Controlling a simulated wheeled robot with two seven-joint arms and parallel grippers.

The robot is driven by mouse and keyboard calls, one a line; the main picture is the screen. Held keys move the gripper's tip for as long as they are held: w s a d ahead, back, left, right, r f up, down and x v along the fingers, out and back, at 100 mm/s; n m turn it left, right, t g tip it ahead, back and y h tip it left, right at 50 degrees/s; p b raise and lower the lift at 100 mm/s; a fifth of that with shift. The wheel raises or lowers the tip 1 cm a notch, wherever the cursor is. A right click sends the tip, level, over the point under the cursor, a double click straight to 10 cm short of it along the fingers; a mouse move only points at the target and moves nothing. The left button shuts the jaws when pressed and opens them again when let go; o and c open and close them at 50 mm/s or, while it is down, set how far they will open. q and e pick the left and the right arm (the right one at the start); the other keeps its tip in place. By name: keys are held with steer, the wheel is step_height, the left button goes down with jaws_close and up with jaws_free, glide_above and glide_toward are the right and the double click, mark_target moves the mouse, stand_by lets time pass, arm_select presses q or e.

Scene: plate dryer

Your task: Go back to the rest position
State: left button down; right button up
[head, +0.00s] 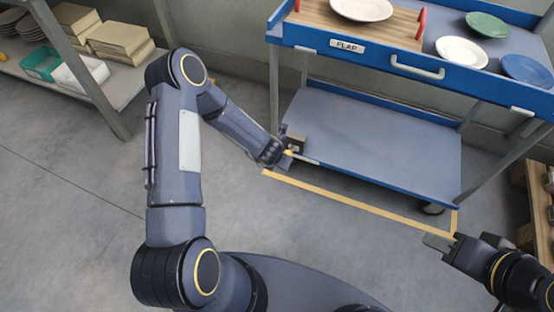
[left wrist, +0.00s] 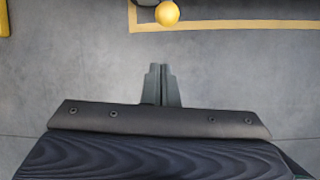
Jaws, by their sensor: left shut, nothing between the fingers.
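My left gripper (head: 289,158) hangs in front of the lower left corner of the blue trolley (head: 375,48) in the head view, partly hidden by its own wrist. In the left wrist view its two fingers (left wrist: 162,72) are together, with nothing between them. My right gripper (head: 437,242) is at the lower right, beside the yellow floor tape, with no object visible in it. Its fingers are seen too edge-on to show any gap. On the trolley top are a wooden rack (head: 350,25) bearing a white plate (head: 362,8), and green, white and blue plates.
Yellow tape (head: 360,205) marks the floor before the trolley's lower shelf (head: 370,135), which looks empty. A round yellow thing (left wrist: 167,13) lies ahead of the left fingers. A shelf (head: 125,85) with boxes stands at left. Wooden crates (head: 540,215) stand at right. Open floor lies between.

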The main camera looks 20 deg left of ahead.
arm_select(q)
steer(key=s+r+m+t+h, duration=0.1)
steer(key=s+r+m+h, duration=0.1)
steer(key=r+m, duration=0.9)
steer(key=s+r+m+t+h, duration=0.15)
steer(key=r+m, duration=0.35)
steer(key=r, duration=1.2)
steer(key=s+a+r+m+g, duration=0.1)
steer(key=s+r+m, duration=0.2)
steer(key=s+m, duration=0.7)
steer(key=s+r+m+g, duration=0.1)
steer(key=s+r+m, duration=0.35)
steer(key=s, duration=1.05)
step_height(320, 180, up, 24)
steer(key=m+p, duration=0.1)
steer(key=p, duration=2.4)
steer(key=shift+w+f+m+h, duration=0.15)
steer(key=shift+m+h, duration=0.2)
